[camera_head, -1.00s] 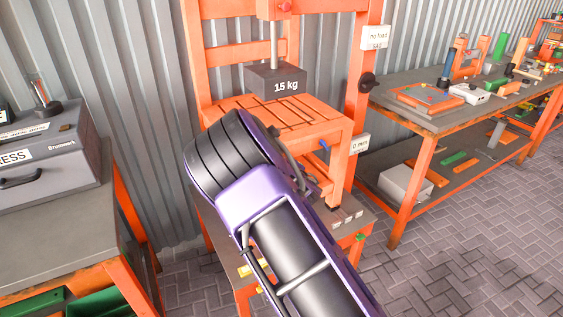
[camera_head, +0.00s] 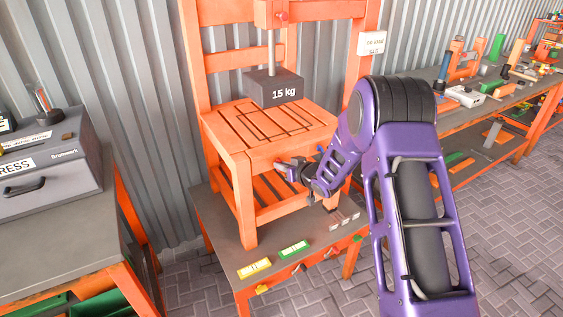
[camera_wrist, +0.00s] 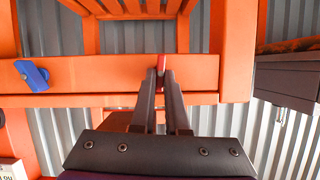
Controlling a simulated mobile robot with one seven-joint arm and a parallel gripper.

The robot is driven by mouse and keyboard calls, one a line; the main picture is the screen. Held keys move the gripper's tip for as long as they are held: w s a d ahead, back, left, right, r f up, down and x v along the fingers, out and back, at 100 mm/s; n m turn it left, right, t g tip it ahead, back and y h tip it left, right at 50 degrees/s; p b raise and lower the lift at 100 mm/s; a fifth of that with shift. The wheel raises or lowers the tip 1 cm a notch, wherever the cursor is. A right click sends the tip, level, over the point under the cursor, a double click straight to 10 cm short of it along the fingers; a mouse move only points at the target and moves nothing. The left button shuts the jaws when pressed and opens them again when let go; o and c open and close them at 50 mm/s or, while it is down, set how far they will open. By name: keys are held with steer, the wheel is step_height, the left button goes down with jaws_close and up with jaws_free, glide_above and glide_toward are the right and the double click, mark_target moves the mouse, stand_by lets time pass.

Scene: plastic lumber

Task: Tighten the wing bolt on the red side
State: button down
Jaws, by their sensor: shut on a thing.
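An orange slatted stand (camera_head: 225,135) sits on a bench under a dark 15 kg weight (camera_head: 272,86). My gripper (camera_head: 283,167) is at the front rail of the stand, below the slatted top. In the wrist view my gripper (camera_wrist: 162,78) is shut on the red wing bolt (camera_wrist: 161,64), which shows as a thin red piece between the fingertips. The fingers hide most of it, and its turn angle cannot be told. A blue wing bolt (camera_wrist: 32,74) sits on the same rail to the left in the wrist view, apart from the fingers.
The bench top (camera_head: 215,222) holds a yellow label (camera_head: 254,268) and a green label (camera_head: 294,250). A grey case (camera_head: 45,165) stands on a table at left. A long orange table (camera_head: 480,115) with tools stands at right. The weight hangs above the slats.

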steer(key=shift+w+d+f+m+g+y, duration=0.2)
steer(key=shift+m+y, duration=0.95)
steer(key=shift+m, duration=0.8)
steer(key=shift+s+d+f+m+g+y, duration=0.1)
steer(key=shift+f+m+g+y, duration=0.15)
steer(key=shift+m+y, duration=1.3)
steer(key=shift+w+d+f+m+g+y, duration=0.2)
steer(key=shift+m+y, duration=0.5)
steer(key=shift+m, duration=1.7)
steer(key=shift+a+m+b, duration=0.1)
steer(key=shift+m+b, duration=0.2)
steer(key=shift+b, duration=0.05)
steer(key=c, duration=0.9)
jaws_free()
